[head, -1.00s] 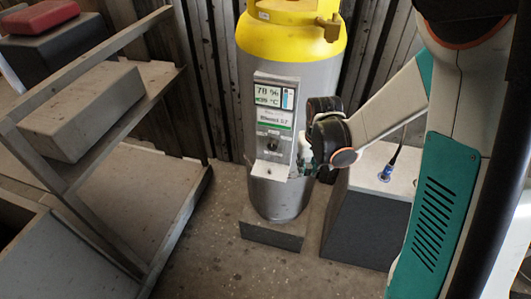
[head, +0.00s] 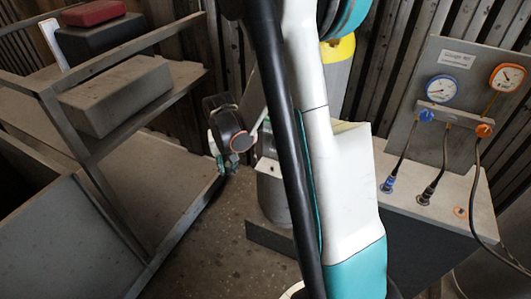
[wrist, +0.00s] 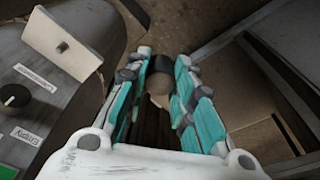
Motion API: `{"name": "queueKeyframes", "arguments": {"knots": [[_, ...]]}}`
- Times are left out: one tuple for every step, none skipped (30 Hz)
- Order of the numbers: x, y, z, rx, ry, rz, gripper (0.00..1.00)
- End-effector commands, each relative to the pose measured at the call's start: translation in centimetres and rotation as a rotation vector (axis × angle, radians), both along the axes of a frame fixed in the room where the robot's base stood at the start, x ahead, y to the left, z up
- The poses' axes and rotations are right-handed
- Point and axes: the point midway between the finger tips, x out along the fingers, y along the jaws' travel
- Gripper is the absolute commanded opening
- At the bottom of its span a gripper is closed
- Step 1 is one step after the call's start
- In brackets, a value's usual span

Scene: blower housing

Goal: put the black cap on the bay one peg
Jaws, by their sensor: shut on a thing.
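My gripper (wrist: 161,62) is shut on the black cap (wrist: 160,66), a small dark cylinder between its teal fingertips in the wrist view. A rounded tan surface shows just below the cap, between the fingers. In the head view my gripper (head: 222,166) hangs left of the gas cylinder, near the shelf rack; the cap cannot be made out there. A small stub (wrist: 62,47) stands on a pale plate (wrist: 65,38) at the upper left of the wrist view. I cannot tell whether it is the bay one peg.
The shelf rack (head: 160,225) stands on the left with grey boxes and a red box. The gas cylinder (head: 341,62) is mostly hidden behind my arm. A gauge panel (head: 450,65) with hoses stands on the right. Bare floor (head: 220,250) shows between rack and cylinder.

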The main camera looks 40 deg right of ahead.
Motion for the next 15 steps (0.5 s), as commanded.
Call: {"name": "queueKeyframes", "arguments": {"knots": [[-0.3,-3.2,-0.5,0.000,0.000,-0.106,0.07],[-0.6,-4.8,-0.5,0.000,0.000,-0.166,0.07],[-0.9,-6.9,-0.6,0.000,0.000,-0.244,0.07],[-1.3,-8.4,-0.7,-0.002,0.000,-0.300,0.07],[-1.6,-9.8,-0.7,-0.002,0.000,-0.354,0.07],[-2.1,-11.4,-0.8,-0.003,-0.001,-0.417,0.07],[-2.4,-12.5,-0.8,-0.003,-0.001,-0.459,0.07],[-2.7,-13.4,-0.8,-0.002,-0.001,-0.494,0.07],[-3.0,-14.4,-0.8,-0.003,-0.002,-0.534,0.07],[-3.3,-15.0,-0.8,-0.003,-0.002,-0.558,0.07],[-3.5,-15.5,-0.8,-0.004,-0.002,-0.578,0.07],[-3.7,-16.1,-0.8,-0.004,-0.003,-0.601,0.07],[-3.8,-16.4,-0.8,-0.005,-0.003,-0.615,0.07],[-3.9,-16.7,-0.8,-0.005,-0.003,-0.626,0.07],[-4.0,-17.0,-0.8,-0.005,-0.003,-0.638,0.07]]}}
